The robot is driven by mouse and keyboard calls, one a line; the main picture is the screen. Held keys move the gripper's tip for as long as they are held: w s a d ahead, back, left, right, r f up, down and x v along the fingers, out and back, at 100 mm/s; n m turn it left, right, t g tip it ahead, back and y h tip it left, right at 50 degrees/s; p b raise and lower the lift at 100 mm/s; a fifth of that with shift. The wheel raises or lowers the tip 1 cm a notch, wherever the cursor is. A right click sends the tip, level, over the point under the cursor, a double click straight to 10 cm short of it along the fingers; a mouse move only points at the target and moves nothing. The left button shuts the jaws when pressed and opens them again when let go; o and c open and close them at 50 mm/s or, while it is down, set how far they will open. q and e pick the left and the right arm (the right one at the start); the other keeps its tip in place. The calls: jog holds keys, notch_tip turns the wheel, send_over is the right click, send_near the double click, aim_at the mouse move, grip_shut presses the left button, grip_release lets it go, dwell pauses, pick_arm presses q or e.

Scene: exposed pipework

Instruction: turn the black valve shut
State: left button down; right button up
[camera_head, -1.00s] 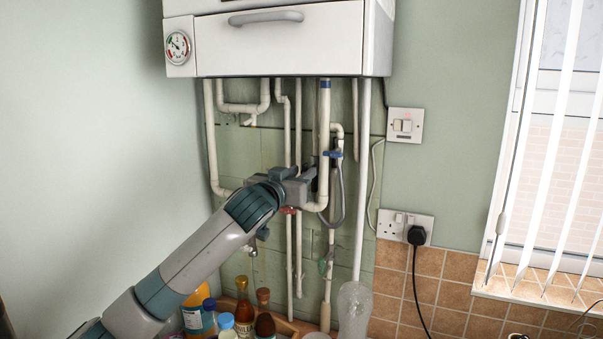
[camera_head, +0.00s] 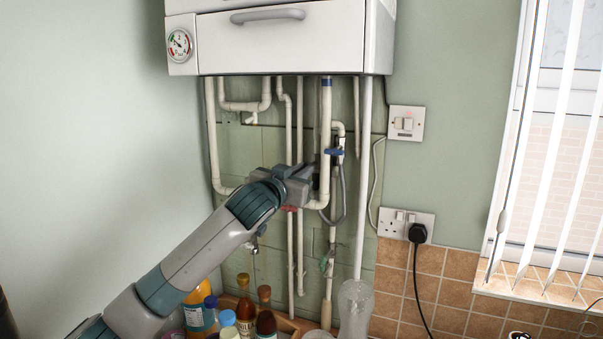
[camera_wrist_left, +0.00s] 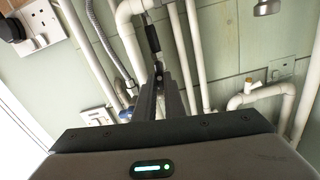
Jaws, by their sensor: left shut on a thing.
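The black valve shows in the left wrist view as a dark handle (camera_wrist_left: 152,38) against the white pipework. In the head view my gripper and wrist hide most of it. My left gripper (camera_head: 310,174) reaches in from the lower left to the pipes below the boiler. In the left wrist view its narrow fingers (camera_wrist_left: 159,82) are close together, shut on the near end of the black handle. The exact contact is small and partly hidden. My right gripper is in neither view.
White pipes (camera_head: 325,120) surround the gripper closely. A blue valve handle (camera_head: 333,151) and a grey hose (camera_head: 342,190) are just right of it. A red handle (camera_head: 289,208) is just below. The white boiler (camera_head: 280,45) hangs above; several bottles (camera_head: 245,318) stand below.

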pick_arm(q)
jog(key=m, duration=1.6)
jog(key=shift+d+f, duration=0.2)
jog(key=shift+m, duration=0.3)
jog(key=c, duration=1.8)
grip_release()
jog(key=shift+c, duration=0.2)
jog(key=shift+f, duration=0.1)
